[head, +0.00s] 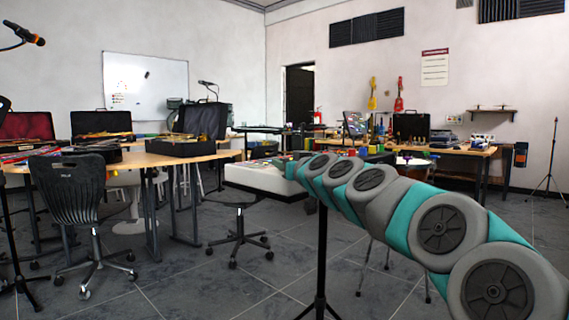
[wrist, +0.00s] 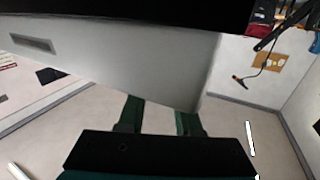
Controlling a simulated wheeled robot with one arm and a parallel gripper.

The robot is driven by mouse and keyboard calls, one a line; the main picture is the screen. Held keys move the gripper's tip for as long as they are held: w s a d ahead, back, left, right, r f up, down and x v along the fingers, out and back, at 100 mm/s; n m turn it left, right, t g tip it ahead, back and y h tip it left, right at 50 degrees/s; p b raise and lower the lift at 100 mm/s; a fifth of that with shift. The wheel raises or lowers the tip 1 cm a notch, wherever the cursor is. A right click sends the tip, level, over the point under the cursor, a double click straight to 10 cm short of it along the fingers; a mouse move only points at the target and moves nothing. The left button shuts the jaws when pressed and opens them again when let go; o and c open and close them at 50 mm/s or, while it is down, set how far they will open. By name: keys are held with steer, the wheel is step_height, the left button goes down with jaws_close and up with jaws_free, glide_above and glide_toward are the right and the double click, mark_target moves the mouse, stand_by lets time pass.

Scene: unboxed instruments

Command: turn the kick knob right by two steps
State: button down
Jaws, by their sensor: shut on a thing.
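A white, box-shaped device (head: 258,178) stands at mid-height near the middle of the head view, with small coloured parts along its top. My arm reaches to its right end, and my gripper is hidden there behind the arm links. In the wrist view, a pale grey side of the device (wrist: 150,72) fills the upper middle. My gripper (wrist: 159,112) has its two dark green fingers a little apart, tips at the device's edge. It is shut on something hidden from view. I cannot make out the kick knob or its pointer in either view.
A wooden table (head: 170,158) with open cases is at the left, and a black chair (head: 70,190) stands before it. A black stand (head: 321,265) rises near the device. Another table (head: 440,150) holds instruments at the back right. Grey floor is open at the front.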

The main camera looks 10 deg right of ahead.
steer(key=shift+r+m+h+p, duration=0.2)
steer(key=shift+m+h+p, duration=0.85)
steer(key=shift+p, duration=1.1)
steer(key=shift+r+m+h+p, duration=0.2)
steer(key=shift+m+h+p, duration=0.35)
steer(key=shift+h+p, duration=1.3)
steer(key=m+h+p, duration=0.1)
steer(key=p, duration=0.2)
steer(key=shift+f+p, duration=0.15)
steer(key=shift+p, duration=0.15)
steer(key=shift+p, duration=0.3)
steer(key=shift+f+m+h+p, duration=0.2)
steer(key=shift+m+h+p, duration=0.1)
steer(key=shift+p, duration=0.05)
steer(key=c, duration=0.6)
jaws_free()
